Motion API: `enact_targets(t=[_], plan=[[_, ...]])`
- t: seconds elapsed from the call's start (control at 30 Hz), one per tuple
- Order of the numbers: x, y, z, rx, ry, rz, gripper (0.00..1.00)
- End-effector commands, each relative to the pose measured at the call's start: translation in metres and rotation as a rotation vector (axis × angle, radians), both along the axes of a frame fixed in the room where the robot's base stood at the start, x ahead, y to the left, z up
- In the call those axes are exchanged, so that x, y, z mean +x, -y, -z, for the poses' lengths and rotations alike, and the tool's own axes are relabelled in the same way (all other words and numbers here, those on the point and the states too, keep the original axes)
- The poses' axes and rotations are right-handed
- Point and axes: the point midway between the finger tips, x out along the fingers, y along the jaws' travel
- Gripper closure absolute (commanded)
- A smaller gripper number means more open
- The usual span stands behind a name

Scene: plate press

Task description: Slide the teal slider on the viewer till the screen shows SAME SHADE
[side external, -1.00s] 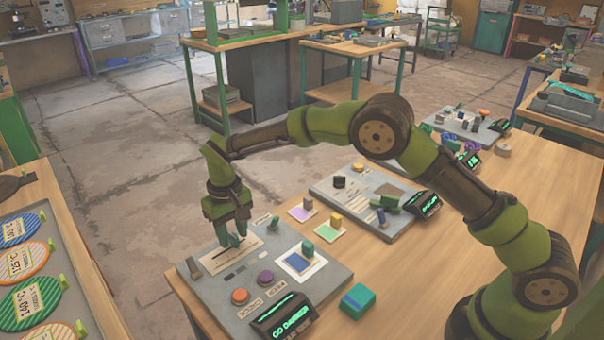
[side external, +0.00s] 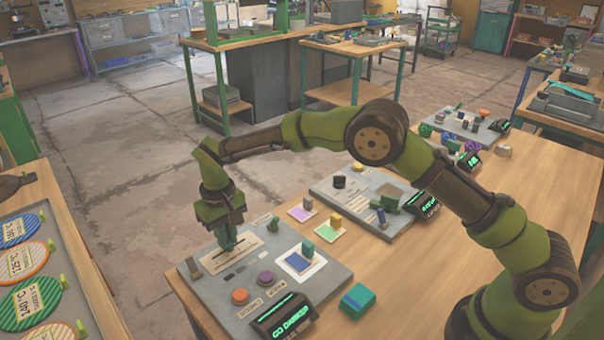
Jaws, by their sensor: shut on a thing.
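The viewer (side external: 222,283) is a grey panel at the front left corner of the wooden table. Its pale slider plate (side external: 213,262) has a dark slot. My gripper (side external: 228,246) points down over this plate and is shut on the teal slider (side external: 228,240), which the fingers mostly hide. The viewer's dark screen (side external: 285,316) shows green letters that read GO DARKER.
An orange button (side external: 240,296) and a purple button (side external: 266,278) sit on the viewer in front of the slot. Small upright knobs stand at its left and back edges. A teal and blue block (side external: 357,300) lies to the right. Another grey panel (side external: 330,190) stands farther back.

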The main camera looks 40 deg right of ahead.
Motion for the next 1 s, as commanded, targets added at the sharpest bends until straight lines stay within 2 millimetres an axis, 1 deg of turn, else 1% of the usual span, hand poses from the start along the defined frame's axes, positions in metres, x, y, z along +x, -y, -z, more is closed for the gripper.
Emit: enact_targets(t=[0.03,0.1,0.33,0.37,0.5,0.53,0.83,0.93,1.0], plan=[[0.001,-0.009,0.0,0.001,0.004,-0.003,1.0],[0.001,-0.014,-0.001,0.001,0.005,-0.003,1.0],[0.001,-0.014,-0.001,0.001,0.004,-0.002,1.0],[0.001,-0.014,-0.001,0.001,0.004,-0.002,0.83],[0.0,-0.014,-0.001,0.001,0.004,-0.001,0.61],[0.0,-0.014,-0.001,0.001,0.003,-0.001,0.6],[0.0,-0.014,-0.002,0.001,0.003,-0.001,0.6],[0.001,-0.014,-0.01,0.001,0.005,-0.001,0.6],[0.001,-0.014,-0.021,0.001,0.005,-0.001,0.6]])
